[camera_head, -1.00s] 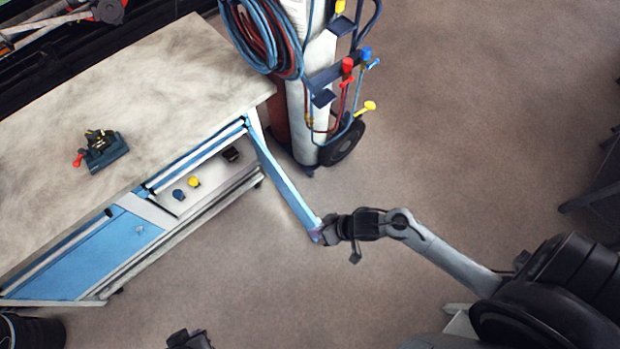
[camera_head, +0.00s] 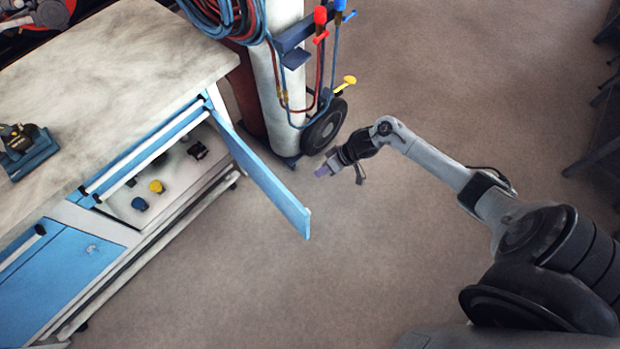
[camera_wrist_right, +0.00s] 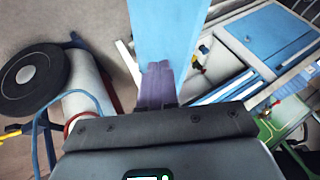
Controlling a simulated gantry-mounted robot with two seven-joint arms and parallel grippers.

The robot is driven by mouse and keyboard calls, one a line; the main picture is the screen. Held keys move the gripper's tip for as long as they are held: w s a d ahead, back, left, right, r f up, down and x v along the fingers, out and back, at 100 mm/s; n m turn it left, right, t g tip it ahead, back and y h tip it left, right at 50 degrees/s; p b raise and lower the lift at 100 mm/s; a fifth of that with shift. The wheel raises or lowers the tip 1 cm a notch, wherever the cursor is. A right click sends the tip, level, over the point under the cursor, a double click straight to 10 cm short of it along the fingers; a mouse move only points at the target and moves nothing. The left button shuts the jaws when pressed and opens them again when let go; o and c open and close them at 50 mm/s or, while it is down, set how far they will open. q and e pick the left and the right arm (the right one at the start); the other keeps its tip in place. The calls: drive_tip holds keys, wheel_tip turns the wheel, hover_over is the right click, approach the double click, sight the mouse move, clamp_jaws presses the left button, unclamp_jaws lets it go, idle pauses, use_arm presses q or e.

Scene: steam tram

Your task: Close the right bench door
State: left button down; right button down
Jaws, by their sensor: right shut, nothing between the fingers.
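The right bench door (camera_head: 262,178) is a narrow blue panel standing open, swung out from the right end of the workbench (camera_head: 120,60). It also shows in the right wrist view (camera_wrist_right: 168,30), straight ahead of the fingers. My right gripper (camera_head: 322,171) is shut and empty, on the door's outer side, to the right of the panel. In the head view a strip of floor shows between them. In the wrist view the purplish fingers (camera_wrist_right: 156,88) overlap the panel; I cannot tell contact there. My left gripper is not in view.
The left bench door (camera_head: 65,275) is closed. A cylinder cart wheel (camera_head: 324,127) stands close behind my right gripper. The floor in front is clear.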

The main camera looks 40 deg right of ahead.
drive_tip(key=w+a+f+b, duration=0.3)
drive_tip(key=w+a+f, duration=0.1)
drive_tip(key=a+f, duration=0.3)
drive_tip(key=shift+a+f, duration=0.25)
drive_tip(key=shift+a, duration=0.4)
